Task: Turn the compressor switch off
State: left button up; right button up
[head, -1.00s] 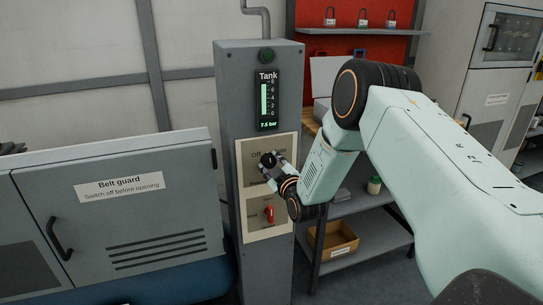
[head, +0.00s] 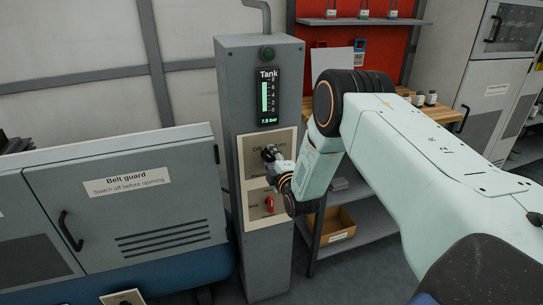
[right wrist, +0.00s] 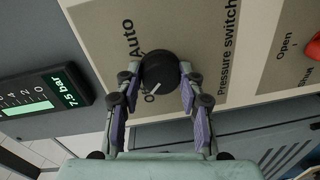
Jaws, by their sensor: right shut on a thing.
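The pressure switch is a round black knob on a beige plate. In the right wrist view the knob (right wrist: 160,74) sits between my fingertips. Its white pointer line slants to the lower left, toward the partly covered "Off" label; "Auto" (right wrist: 128,38) is at the top. In the head view the knob (head: 268,152) is partly hidden by my right gripper (head: 275,161). My right gripper is shut on the knob, a finger on each side. My left gripper is not in view.
A red lever (head: 270,204) marked Open and Shut sits below the knob on the grey column (head: 232,90). The tank gauge (head: 268,97) above reads about 7.5 bar. A belt guard cabinet (head: 180,215) stands left, shelves (head: 350,200) right. A cardboard box (head: 337,228) is on the lower shelf.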

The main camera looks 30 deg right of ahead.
dwell(0.5)
jog(key=o, duration=1.2)
jog(key=shift+c, duration=0.2)
jog(key=shift+s, duration=0.1)
jog(key=v, duration=1.1)
jog(key=shift+s, duration=0.4)
jog(key=shift+a+r, duration=0.1)
jog(key=shift+a, duration=0.05)
